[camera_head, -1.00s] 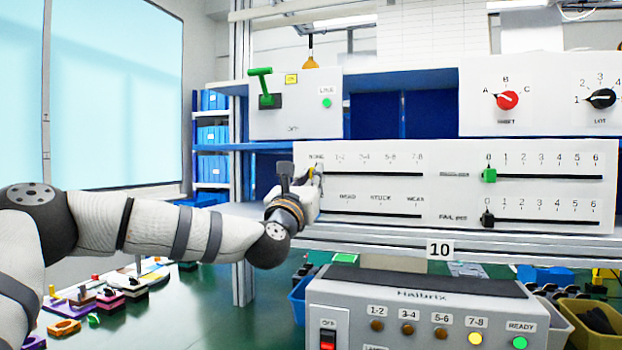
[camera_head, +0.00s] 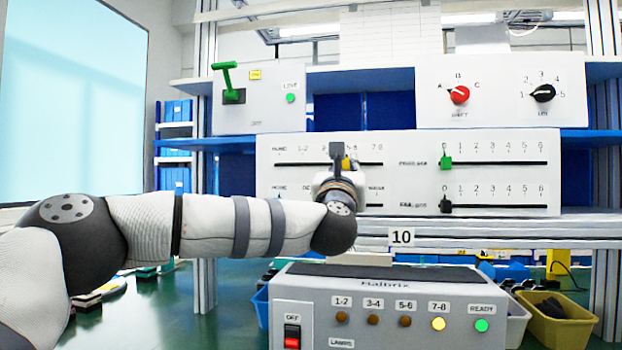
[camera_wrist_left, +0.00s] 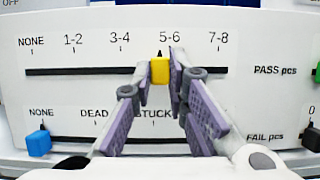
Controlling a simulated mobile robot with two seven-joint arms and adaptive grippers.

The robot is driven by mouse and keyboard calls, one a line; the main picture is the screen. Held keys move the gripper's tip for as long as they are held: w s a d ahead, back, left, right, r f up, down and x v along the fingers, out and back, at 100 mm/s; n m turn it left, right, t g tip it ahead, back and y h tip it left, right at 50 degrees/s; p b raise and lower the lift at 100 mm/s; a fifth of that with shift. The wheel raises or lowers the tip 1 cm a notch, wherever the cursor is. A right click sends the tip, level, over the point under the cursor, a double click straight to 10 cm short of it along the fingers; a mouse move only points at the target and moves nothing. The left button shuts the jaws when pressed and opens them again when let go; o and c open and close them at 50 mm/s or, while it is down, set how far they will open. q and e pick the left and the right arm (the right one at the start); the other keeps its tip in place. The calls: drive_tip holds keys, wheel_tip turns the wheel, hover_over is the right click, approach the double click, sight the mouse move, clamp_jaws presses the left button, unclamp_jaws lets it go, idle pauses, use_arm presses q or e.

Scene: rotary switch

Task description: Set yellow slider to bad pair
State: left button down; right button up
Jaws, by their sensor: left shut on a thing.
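The yellow slider (camera_wrist_left: 160,70) is on the upper slot of the white panel (camera_wrist_left: 250,108), its pointer close to the 5-6 mark, slightly left of that label's middle. My left gripper (camera_wrist_left: 160,64) is shut on it, one finger on each side. In the head view the gripper (camera_head: 345,166) covers part of the upper scale, and a bit of the yellow slider (camera_head: 347,163) shows. On the lamp box (camera_head: 400,283), the 7-8 lamp (camera_head: 438,324) is bright yellow; the 1-2, 3-4 and 5-6 lamps are dark brown. My right gripper is out of view.
A blue slider (camera_wrist_left: 38,144) stands at NONE on the lower slot. A green slider (camera_head: 445,162) and a black slider (camera_head: 445,206) stand at 0 to the right. A green lever (camera_head: 229,80) and red (camera_head: 459,95) and black (camera_head: 543,93) knobs are above.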

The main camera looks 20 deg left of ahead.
use_arm(q)
drive_tip(key=d, duration=0.2)
drive_tip(key=w+d, duration=0.1)
drive_tip(key=d, duration=0.3)
drive_tip(key=shift+w+d+b, duration=0.1)
drive_tip(key=shift+w+b, duration=0.15)
drive_tip(key=shift+b, duration=0.15)
drive_tip(key=shift+d, duration=0.1)
drive_tip(key=c, duration=1.6)
unclamp_jaws()
drive_tip(key=shift+d, duration=0.2)
drive_tip(key=shift+o, duration=0.2)
drive_tip(key=shift+a, duration=0.1)
drive_tip(key=shift+s+f, duration=0.1)
drive_tip(key=shift+s, duration=0.1)
drive_tip(key=v, duration=1.1)
drive_tip(key=shift+s, duration=0.25)
drive_tip(key=shift+f, duration=0.1)
